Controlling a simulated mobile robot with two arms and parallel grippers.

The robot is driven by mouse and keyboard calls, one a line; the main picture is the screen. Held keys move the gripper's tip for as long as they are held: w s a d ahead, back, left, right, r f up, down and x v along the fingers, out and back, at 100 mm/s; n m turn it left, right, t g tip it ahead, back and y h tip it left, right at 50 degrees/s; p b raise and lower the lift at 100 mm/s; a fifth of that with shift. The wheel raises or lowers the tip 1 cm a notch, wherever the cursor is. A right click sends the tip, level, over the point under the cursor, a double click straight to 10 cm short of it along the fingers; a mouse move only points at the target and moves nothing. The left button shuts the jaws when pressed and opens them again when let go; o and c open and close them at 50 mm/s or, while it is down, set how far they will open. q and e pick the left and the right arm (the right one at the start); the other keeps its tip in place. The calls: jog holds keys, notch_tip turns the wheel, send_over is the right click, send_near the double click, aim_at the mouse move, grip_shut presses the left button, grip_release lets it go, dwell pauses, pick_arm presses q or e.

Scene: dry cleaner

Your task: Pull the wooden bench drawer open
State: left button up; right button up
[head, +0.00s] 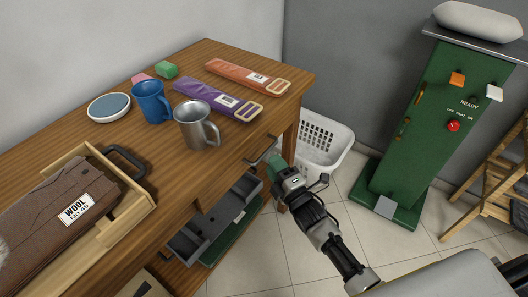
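The wooden bench (222,62) runs from the left to the middle of the head view. A dark bar handle (262,150) sits on its front, near the right end. The drawer face around it is seen steeply from above, and I see no clear gap at its top. My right gripper (278,166) is just in front of and below this handle, its green-tipped end towards the bench. Whether it touches the handle, and how far its fingers are apart, I cannot tell. My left gripper is out of view.
A blue mug (151,102), a metal mug (194,128) and purple (212,98) and orange (245,75) packets lie on the bench. A grey tray (213,221) shows below. A white basket (323,140) and green machine (440,125) stand right. Tiled floor between is clear.

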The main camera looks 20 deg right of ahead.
aim_at(265, 152)
jog(key=x, duration=0.5)
jog(key=shift+w+a+f, duration=0.1)
jog(key=shift+w, duration=0.05)
grip_shut()
